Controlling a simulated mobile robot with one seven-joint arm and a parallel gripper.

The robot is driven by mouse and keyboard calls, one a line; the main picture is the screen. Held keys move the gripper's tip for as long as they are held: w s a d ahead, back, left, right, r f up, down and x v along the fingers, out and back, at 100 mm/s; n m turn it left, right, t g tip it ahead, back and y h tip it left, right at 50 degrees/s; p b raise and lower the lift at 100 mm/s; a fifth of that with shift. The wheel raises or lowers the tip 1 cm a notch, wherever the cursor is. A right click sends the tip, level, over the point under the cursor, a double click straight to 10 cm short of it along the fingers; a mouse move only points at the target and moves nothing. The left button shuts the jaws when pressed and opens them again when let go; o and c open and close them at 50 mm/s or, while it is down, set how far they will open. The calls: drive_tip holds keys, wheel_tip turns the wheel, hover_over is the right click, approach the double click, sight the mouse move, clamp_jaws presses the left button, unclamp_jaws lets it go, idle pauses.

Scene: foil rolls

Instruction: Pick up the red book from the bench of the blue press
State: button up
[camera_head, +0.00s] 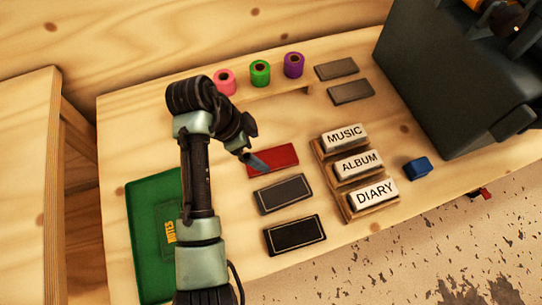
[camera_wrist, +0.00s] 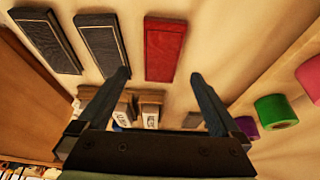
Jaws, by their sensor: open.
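The red book (camera_head: 280,158) lies flat on the wooden bench (camera_head: 236,250), at the top of a column of three books. My gripper (camera_head: 254,160) is at its left end in the head view, partly over it. In the wrist view the red book (camera_wrist: 165,48) shows whole, just beyond the open, empty fingers of my gripper (camera_wrist: 160,76). The fingertips look apart from it; their height above the bench is hard to judge. A large dark blue-grey machine (camera_head: 440,80), perhaps the press, stands at the right back.
A dark grey book (camera_head: 283,194) and a black book (camera_head: 295,235) lie below the red one. A wooden rack with MUSIC, ALBUM and DIARY blocks (camera_head: 358,165) is to the right. Pink, green (camera_head: 260,73) and purple rolls stand behind. A green tray (camera_head: 150,265) is left; a blue block (camera_head: 417,168) right.

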sight(270, 159)
drive_tip(key=x, duration=0.6)
drive_tip(key=shift+w+d+f, duration=0.1)
drive_tip(key=shift+w+f, duration=0.05)
drive_tip(key=shift+f, duration=0.25)
drive_tip(key=c, duration=1.3)
